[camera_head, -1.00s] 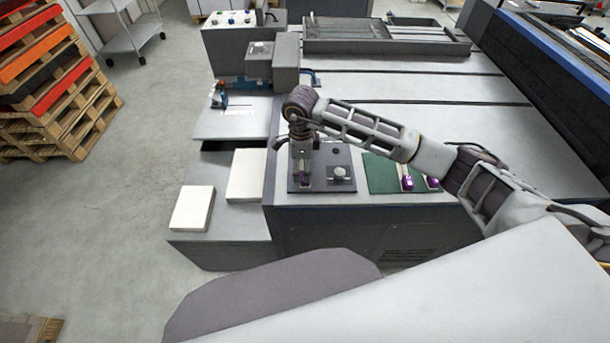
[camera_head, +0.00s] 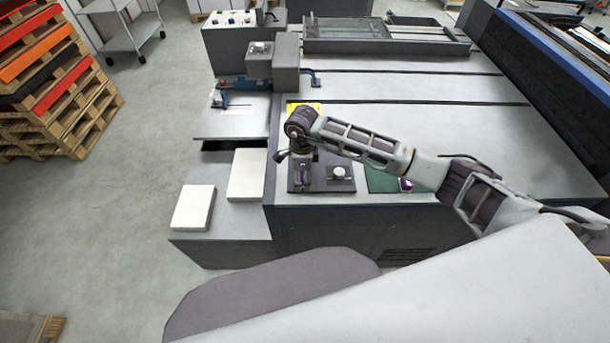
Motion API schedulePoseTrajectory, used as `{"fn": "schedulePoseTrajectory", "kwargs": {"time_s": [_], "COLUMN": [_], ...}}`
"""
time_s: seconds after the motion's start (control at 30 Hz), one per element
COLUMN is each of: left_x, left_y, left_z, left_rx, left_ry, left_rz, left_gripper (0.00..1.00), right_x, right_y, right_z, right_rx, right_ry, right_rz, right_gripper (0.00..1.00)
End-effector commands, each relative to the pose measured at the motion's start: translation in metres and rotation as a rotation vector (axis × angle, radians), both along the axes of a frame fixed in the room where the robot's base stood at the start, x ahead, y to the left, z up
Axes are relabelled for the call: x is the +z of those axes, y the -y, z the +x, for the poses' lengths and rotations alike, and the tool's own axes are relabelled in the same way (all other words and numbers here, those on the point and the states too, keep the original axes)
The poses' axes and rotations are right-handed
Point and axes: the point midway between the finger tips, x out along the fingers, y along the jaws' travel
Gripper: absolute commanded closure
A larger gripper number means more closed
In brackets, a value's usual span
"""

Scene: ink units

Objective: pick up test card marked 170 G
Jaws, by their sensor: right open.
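I cannot read a 170 G mark anywhere, so I cannot tell which thing is the test card. A yellow flat piece (camera_head: 316,106) shows partly behind my right wrist on the machine top. My right gripper (camera_head: 303,184) is open and points down over the left part of a dark plate (camera_head: 325,184) at the machine's front edge. A small purple thing shows at its fingertips; I cannot tell whether they touch. My left gripper is not in view.
A round light knob (camera_head: 338,173) stands on the dark plate. A green mat (camera_head: 378,182) with a purple-and-white piece (camera_head: 405,184) lies right of it, partly under my arm. Two white stacks (camera_head: 194,207) (camera_head: 247,175) sit on the lower ledge at left.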

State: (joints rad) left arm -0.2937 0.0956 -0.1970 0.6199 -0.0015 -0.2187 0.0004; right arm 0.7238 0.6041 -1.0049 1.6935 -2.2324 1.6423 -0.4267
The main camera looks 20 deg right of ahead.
Motion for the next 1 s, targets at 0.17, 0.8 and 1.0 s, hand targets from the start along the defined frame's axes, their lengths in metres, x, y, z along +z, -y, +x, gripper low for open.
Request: {"fn": "schedulePoseTrajectory", "kwargs": {"time_s": [0.17,0.8,1.0], "left_x": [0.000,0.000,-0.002], "left_y": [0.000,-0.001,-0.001], "left_z": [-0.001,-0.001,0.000], "left_rx": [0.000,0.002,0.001], "left_ry": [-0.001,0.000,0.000], "left_rz": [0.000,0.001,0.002], "left_gripper": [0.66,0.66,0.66], "right_x": [0.000,0.002,0.012], "right_y": [0.000,0.000,0.000], "right_z": [0.000,0.000,0.001], "right_rx": [0.000,0.000,0.001], "right_ry": [0.000,0.001,0.002], "right_rz": [0.000,0.000,0.002], "right_gripper": [0.43,0.88,0.88]}}
